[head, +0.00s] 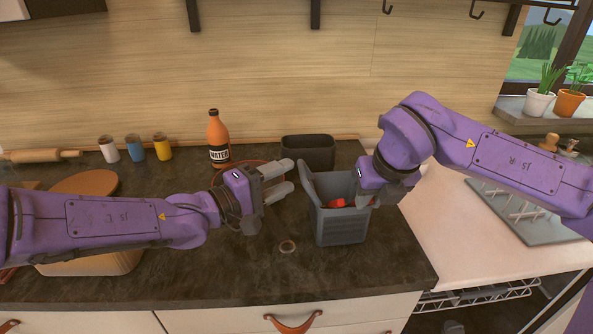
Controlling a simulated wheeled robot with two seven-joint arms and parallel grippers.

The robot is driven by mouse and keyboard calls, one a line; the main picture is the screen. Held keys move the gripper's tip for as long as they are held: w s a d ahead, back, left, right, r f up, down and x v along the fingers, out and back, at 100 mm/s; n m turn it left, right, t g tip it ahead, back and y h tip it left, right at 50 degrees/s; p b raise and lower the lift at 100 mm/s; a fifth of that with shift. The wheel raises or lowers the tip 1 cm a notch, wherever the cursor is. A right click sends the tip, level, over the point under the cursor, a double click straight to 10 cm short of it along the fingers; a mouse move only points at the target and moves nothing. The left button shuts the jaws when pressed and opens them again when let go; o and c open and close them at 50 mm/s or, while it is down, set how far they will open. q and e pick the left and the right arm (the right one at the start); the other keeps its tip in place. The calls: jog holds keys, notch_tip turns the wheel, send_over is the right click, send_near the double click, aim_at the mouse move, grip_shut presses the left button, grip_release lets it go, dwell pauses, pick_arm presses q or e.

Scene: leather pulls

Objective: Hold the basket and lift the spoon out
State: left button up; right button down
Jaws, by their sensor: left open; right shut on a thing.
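The grey basket (340,230) stands on the dark counter, right of the middle, with a raised left side. Something red (336,203) shows inside it, perhaps part of the spoon; no spoon shape can be made out. My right gripper (366,194) is at the basket's right rim and appears shut on it; its fingertips are largely hidden. My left gripper (281,180) is open and empty, its fingers pointing right, a little left of the basket's raised side and apart from it.
A dark bin (308,152) stands behind the basket. An orange water bottle (218,140) and several small jars (135,148) stand at the back. An orange-rimmed bowl (222,178) is partly hidden behind my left gripper. A grey drying rack (520,215) lies at right. The front counter is mostly clear.

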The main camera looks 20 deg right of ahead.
pick_arm(q)
jog(key=x, duration=0.6)
jog(key=shift+d, duration=0.35)
jog(key=shift+w, duration=0.1)
grip_shut()
dwell(0.5)
jog(key=shift+o, duration=0.4)
grip_release()
pick_arm(e)
notch_tip(320, 180, up, 14)
jog(key=shift+f, duration=0.25)
